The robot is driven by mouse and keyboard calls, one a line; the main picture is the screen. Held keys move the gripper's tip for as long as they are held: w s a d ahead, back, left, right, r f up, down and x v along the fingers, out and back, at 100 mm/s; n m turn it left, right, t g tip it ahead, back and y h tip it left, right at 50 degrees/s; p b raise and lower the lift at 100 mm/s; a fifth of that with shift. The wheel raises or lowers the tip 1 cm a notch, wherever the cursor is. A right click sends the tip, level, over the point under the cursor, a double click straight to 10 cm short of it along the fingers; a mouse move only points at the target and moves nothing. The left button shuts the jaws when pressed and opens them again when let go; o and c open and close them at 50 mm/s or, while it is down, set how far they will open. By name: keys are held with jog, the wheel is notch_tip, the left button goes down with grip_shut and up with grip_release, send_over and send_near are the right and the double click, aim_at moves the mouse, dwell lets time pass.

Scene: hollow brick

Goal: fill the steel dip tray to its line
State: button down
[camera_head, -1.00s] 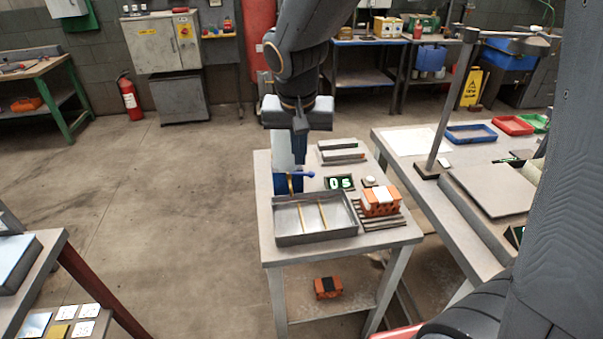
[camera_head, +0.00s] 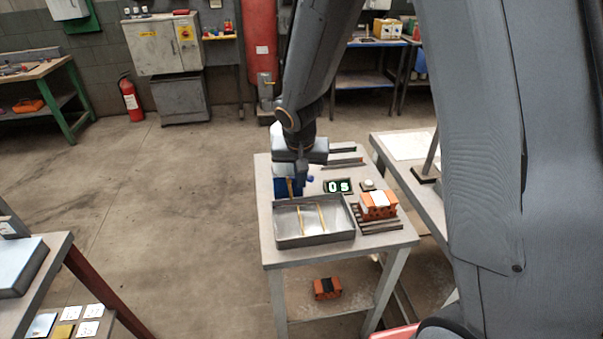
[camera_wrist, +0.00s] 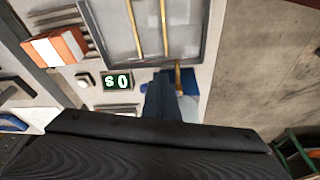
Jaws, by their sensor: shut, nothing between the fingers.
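I cannot make out a fill line or a liquid level. A blue fitting with a brass-coloured spout (camera_head: 284,186) is just behind the tray, mostly hidden by my gripper. A blue lever end (camera_head: 310,178) shows at its right. My gripper (camera_head: 300,180) is shut and empty, pointing down at the blue fitting. In the wrist view its fingers (camera_wrist: 160,95) overlap the blue part; I cannot tell whether they touch.
A display (camera_head: 338,186) reading "0 s" and a pale round button (camera_head: 367,184) sit right of the fitting. Another brick (camera_head: 327,288) is on the lower shelf.

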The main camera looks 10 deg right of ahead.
jog(key=shift+w+d+f, duration=0.15)
jog(key=shift+w+f, duration=0.05)
jog(key=shift+w, duration=0.5)
